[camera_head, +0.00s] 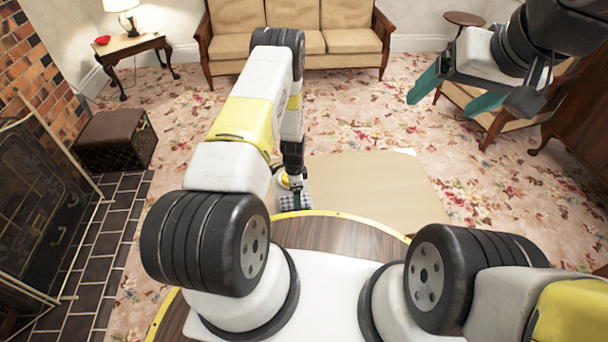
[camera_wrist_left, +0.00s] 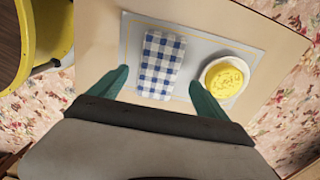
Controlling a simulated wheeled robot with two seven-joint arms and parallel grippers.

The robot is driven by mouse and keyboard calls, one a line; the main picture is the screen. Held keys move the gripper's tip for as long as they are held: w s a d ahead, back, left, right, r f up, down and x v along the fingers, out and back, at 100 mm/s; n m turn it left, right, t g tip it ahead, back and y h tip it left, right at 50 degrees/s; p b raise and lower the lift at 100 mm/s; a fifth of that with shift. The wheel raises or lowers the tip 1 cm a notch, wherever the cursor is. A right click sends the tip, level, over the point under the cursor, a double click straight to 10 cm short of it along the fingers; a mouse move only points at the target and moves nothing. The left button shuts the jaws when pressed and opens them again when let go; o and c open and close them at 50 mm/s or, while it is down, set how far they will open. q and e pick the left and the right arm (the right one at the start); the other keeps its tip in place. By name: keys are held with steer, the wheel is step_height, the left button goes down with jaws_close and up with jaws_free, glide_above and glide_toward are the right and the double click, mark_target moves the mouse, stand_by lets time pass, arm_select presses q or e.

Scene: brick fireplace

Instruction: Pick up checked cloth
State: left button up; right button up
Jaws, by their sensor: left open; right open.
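The blue and white checked cloth (camera_wrist_left: 161,62) lies folded on a light grey mat (camera_wrist_left: 208,46) in the left wrist view. In the head view a small part of the cloth (camera_head: 288,203) shows below my left arm. My left gripper (camera_wrist_left: 155,98) is open and empty, with its teal fingers on either side of the cloth's near end in the wrist view. Height above the cloth is hard to tell. My right gripper (camera_head: 442,103) is open and empty, raised at the upper right, far from the cloth.
A white bowl (camera_wrist_left: 209,72) with yellow contents (camera_wrist_left: 227,76) stands right of the cloth, close to the left gripper's right finger. The tan table (camera_head: 375,185) is bare on its right part. A sofa (camera_head: 350,45), a side table (camera_head: 130,45) and a brown box (camera_head: 115,138) stand farther off.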

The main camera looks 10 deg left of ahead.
mark_target(286, 202)
arm_select(q)
step_height(286, 202, down, 6)
steer(key=shift+s+a+r, duration=0.1)
steer(key=shift+r, duration=0.15)
steer(key=shift+c, duration=0.2)
steer(key=c, duration=1.6)
steer(key=shift+o, duration=0.2)
steer(key=shift+r, duration=0.1)
